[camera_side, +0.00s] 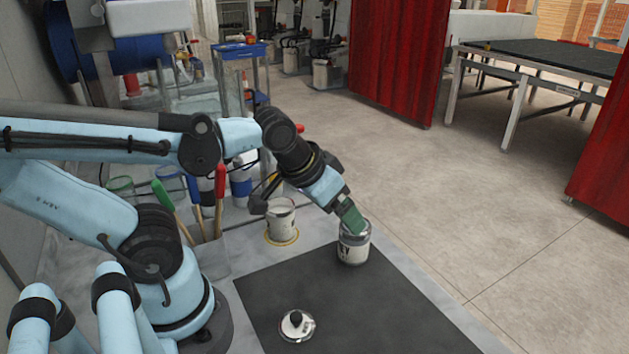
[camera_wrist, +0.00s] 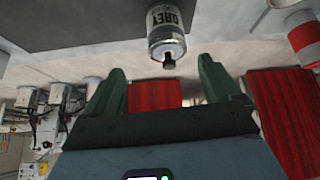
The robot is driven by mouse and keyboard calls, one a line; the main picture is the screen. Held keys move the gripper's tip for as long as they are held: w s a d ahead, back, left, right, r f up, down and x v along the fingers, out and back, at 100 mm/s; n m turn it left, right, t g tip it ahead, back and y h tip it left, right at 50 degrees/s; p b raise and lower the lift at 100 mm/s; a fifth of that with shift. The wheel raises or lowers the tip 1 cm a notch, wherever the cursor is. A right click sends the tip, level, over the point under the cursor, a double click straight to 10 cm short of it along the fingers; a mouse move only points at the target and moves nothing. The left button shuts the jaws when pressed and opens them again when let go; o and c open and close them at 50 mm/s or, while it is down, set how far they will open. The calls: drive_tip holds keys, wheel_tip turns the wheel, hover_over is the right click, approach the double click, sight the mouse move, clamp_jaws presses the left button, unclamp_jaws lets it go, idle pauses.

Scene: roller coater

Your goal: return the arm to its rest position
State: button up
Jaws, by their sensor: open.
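My gripper (camera_side: 352,218) has green fingers, spread apart and empty in the wrist view (camera_wrist: 160,80). A small can (camera_side: 354,248) with a pale label stands upright on the dark mat, just below the fingertips in the side view. In the wrist view a can labelled "GREY" (camera_wrist: 166,22) shows beyond the fingers with a black knob (camera_wrist: 168,62) on its lid, clear of both fingers. My arm reaches out over the bench from the left, wrist tilted down to the right.
A loose lid with a black knob (camera_side: 297,325) lies on the mat (camera_side: 270,295). An open pale can (camera_side: 281,220) stands on a yellow ring to the left. Red- and green-handled tools (camera_side: 220,188) stand behind my arm. The floor (camera_side: 470,190) to the right is clear.

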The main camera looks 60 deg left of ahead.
drive_tip(key=shift+w+d+r+m+t+h, duration=0.3)
drive_tip(key=shift+r+m+t, duration=0.1)
drive_tip(key=shift+m, duration=0.2)
